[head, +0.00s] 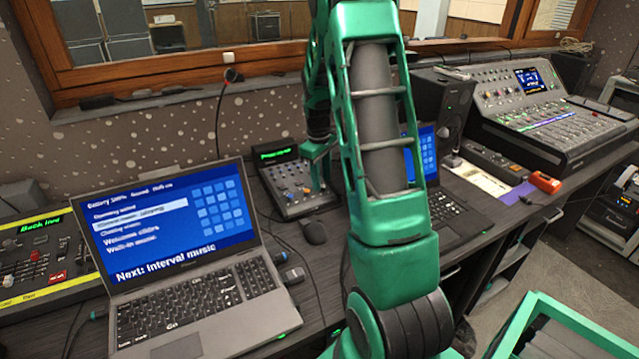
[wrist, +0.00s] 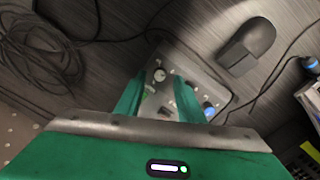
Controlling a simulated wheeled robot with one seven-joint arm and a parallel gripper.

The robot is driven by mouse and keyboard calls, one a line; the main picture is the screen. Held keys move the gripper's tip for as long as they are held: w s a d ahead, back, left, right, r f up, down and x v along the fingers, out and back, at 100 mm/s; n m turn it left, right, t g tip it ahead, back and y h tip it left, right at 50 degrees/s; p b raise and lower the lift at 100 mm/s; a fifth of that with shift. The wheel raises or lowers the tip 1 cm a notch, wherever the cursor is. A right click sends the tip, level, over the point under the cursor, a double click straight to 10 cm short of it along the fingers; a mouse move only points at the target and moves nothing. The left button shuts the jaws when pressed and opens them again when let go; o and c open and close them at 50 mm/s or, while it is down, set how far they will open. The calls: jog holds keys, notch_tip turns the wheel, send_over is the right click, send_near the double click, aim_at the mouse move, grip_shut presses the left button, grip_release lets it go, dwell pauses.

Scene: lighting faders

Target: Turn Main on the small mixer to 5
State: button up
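The small mixer (head: 300,203) is a grey box with several knobs and a dark upright display with green text, which I cannot read. It stands behind the two laptops, left of my arm. My gripper (head: 318,172) is over its right part and hides some of it. In the wrist view my gripper (wrist: 159,84) points down at the mixer (wrist: 197,77), with its green fingers apart. A round light-topped knob (wrist: 160,75) shows between the fingertips; I cannot tell whether they touch it. A blue-capped knob (wrist: 209,111) is right of the fingers. The knob labels are unreadable.
A laptop (head: 190,290) stands front left, and another (head: 450,212) is partly behind my arm. A black mouse (head: 314,232) lies just before the small mixer. Cables (wrist: 40,50) lie on the desk. A larger mixing desk (head: 560,120) is at right.

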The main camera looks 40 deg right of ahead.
jog(key=shift+f, duration=0.85)
grip_shut()
jog(key=shift+d, duration=0.1)
